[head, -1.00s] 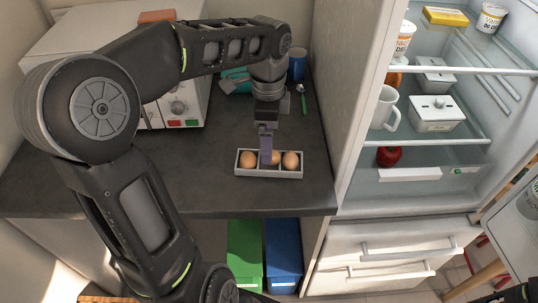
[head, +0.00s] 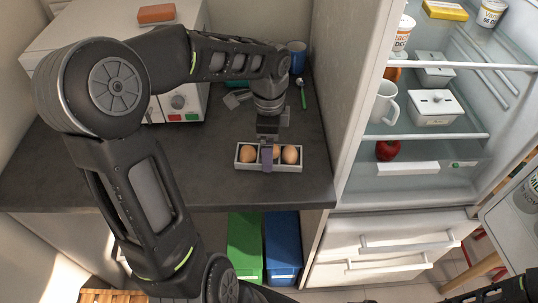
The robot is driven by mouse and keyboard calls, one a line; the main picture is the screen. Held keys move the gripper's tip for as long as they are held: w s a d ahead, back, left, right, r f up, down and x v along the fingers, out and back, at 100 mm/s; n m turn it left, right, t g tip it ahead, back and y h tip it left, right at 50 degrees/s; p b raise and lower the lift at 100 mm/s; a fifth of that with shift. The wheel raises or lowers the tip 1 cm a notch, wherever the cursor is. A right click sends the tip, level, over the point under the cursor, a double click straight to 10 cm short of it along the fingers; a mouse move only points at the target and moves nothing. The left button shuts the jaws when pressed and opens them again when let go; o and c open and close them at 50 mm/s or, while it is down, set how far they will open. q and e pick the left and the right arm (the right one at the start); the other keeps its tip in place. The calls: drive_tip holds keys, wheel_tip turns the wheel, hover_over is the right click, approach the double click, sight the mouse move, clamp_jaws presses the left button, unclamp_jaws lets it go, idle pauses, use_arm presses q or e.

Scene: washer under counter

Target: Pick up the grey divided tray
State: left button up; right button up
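The grey divided tray (head: 240,167) sits on the dark counter near its front edge, in the head view. Brown eggs (head: 248,154) lie in its compartments, one at the left, one at the right and one in the middle, mostly hidden. My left gripper (head: 267,158) points down over the middle of the tray. Its purple-grey finger overlaps the middle egg and the tray's front wall. Only one finger shows clearly, so I cannot tell whether it is closed on the tray. My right gripper is not visible; only part of that arm shows at the bottom right.
A white appliance (head: 70,50) stands on the counter at the left. A blue mug (head: 297,56) and a green-handled utensil (head: 303,97) lie behind the tray. The open fridge (head: 350,175) is on the right. Green (head: 244,250) and blue (head: 283,250) bins stand below the counter.

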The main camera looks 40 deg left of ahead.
use_arm(q)
wheel_tip(320, 180, down, 2)
drive_tip(key=shift+f, duration=0.25)
drive_tip(key=shift+c, duration=0.3)
drive_tip(key=c, duration=1.4)
drive_tip(key=shift+r, duration=0.2)
wheel_tip(320, 180, up, 10)
drive_tip(key=shift+f+b, duration=0.1)
drive_tip(key=shift+b, duration=0.35)
drive_tip(key=shift+f, duration=0.1)
idle(0.3)
